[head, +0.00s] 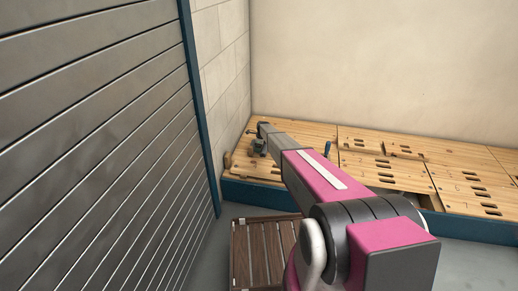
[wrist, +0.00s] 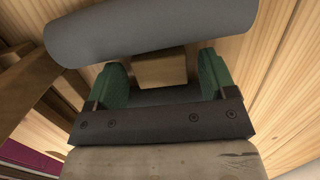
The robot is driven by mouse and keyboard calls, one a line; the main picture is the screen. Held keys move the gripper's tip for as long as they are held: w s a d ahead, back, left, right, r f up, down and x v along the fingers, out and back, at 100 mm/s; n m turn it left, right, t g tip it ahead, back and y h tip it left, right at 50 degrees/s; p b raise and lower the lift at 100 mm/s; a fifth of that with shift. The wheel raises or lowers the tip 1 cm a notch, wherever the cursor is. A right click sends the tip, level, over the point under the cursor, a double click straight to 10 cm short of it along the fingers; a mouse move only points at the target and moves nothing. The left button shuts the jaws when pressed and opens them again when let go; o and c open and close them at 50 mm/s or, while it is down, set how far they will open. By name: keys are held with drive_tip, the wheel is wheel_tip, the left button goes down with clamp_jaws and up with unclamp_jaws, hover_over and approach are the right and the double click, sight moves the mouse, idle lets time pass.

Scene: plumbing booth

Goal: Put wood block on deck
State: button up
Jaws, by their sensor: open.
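In the wrist view a small light wood block (wrist: 161,71) lies between the two green fingers of my gripper (wrist: 162,82). The jaws are open, and a narrow gap shows on each side of the block. A grey cylinder covers the block's upper edge, so its full shape is hidden. In the head view my gripper (head: 258,143) is at the far end of my pink and grey arm, over the left end of the wooden deck (head: 362,178). I cannot make out the block there.
The deck has slotted panels and a blue front edge (head: 262,196). A small brown object (head: 227,160) is at its left end, and a blue upright piece (head: 327,149) stands beside my arm. A slatted wooden piece (head: 241,256) is on the floor; a grey slatted wall (head: 95,130) rises at left.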

wheel_tip(320, 180, up, 11)
drive_tip(key=d, duration=0.2)
drive_tip(key=s+d+r+n, duration=0.1)
drive_tip(key=s+r+n, duration=0.6)
drive_tip(key=s, duration=1.2)
drive_tip(key=s+d+r+n+h, duration=0.1)
drive_tip(key=s+r+n, duration=0.6)
drive_tip(key=s, duration=1.2)
drive_tip(key=s+d+r+n, duration=0.3)
drive_tip(key=s+r+n, duration=0.4)
drive_tip(key=s, duration=1.3)
wheel_tip(320, 180, up, 2)
drive_tip(key=shift+r+n+g+h, duration=0.15)
drive_tip(key=shift+n+g+h, duration=0.15)
drive_tip(key=shift+h, duration=0.1)
